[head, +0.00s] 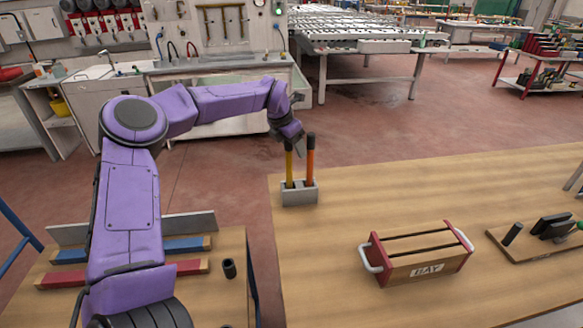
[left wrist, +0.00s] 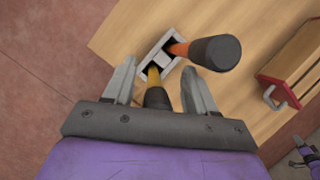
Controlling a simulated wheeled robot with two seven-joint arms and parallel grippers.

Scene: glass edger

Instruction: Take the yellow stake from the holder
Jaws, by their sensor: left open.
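The yellow stake (head: 289,168) stands upright in the grey holder (head: 299,196) near the table's left edge. Its dark top lies between the open fingers of my left gripper (head: 300,148) in the left wrist view (left wrist: 158,88), with gaps visible on both sides. The orange stake (head: 310,166) with a black top stands beside it in the same holder, close to the right finger in the left wrist view (left wrist: 215,53). The top of the yellow stake is partly hidden by the gripper.
A wooden box (head: 420,256) with red ends and white handles sits right of the holder on the table (head: 345,200). A board with black tools (head: 545,232) lies at the far right. Blue and red bars (head: 125,273) lie on the lower left bench.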

